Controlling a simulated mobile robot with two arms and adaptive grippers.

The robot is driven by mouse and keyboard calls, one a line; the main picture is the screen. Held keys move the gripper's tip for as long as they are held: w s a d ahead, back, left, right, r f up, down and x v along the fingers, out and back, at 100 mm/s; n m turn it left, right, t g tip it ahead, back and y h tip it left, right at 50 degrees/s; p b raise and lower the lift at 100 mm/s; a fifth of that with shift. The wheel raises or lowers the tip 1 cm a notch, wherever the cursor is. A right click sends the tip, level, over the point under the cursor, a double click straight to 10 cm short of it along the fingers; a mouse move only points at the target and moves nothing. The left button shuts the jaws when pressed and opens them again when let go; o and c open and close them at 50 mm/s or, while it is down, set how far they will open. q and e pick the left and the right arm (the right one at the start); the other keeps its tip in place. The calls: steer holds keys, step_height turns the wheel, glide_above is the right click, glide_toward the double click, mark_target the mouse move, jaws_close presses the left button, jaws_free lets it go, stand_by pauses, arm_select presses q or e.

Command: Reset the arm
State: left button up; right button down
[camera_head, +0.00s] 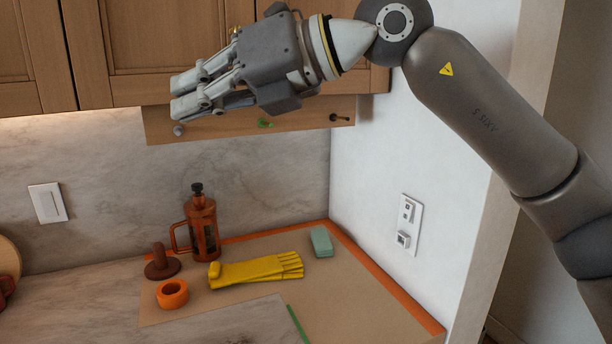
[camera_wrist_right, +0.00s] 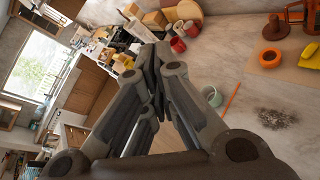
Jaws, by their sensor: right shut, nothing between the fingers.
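My right gripper (camera_head: 186,97) is raised in front of the wooden upper cabinets, high above the counter, pointing left. Its fingers are shut and empty. In the right wrist view the fingertips of my right gripper (camera_wrist_right: 150,58) meet near the middle of the picture. My right arm (camera_head: 490,115) comes in from the right, bent at the wrist. My left gripper does not show in either view.
On the counter below stand an orange french press (camera_head: 202,228), a brown tamper-like piece (camera_head: 162,264), an orange ring (camera_head: 172,294), yellow gloves (camera_head: 255,271) and a green sponge (camera_head: 321,242). A wooden hook rail (camera_head: 225,127) is just under the gripper. A white wall (camera_head: 400,160) stands right.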

steer(key=w+d+f+m+t+y, duration=0.2)
steer(key=w+d+f+m+t, duration=0.2)
steer(key=d+m+t, duration=0.55)
steer(key=w+d+f+m+t+y, duration=0.25)
steer(key=w+f+m+t, duration=0.35)
steer(key=m, duration=0.9)
steer(key=d+f+m+h, duration=0.7)
steer(key=f+m+h, duration=0.15)
steer(key=f, duration=0.35)
steer(key=d+f+m+h, duration=0.7)
steer(key=f+h, duration=0.2)
steer(key=f, duration=0.3)
steer(key=s+d+f+m+g+h, duration=0.1)
steer(key=s+d+f+m+g, duration=0.2)
steer(key=s+f, duration=0.5)
steer(key=s+d+f+g, duration=0.3)
steer(key=s+f+g, duration=0.2)
steer(key=f, duration=0.8)
steer(key=s+d+f+g, duration=0.1)
steer(key=s+f+g, duration=0.35)
steer(key=s, duration=0.45)
steer(key=s+f+g, duration=0.3)
steer(key=s+f, duration=0.3)
steer(key=s, duration=0.3)
step_height(320, 180, down, 27)
steer(key=s, duration=0.3)
steer(key=s+d+f+g, duration=0.2)
steer(key=s+d+f, duration=0.1)
steer(key=s+f, duration=1.1)
steer(key=shift+s, duration=0.85)
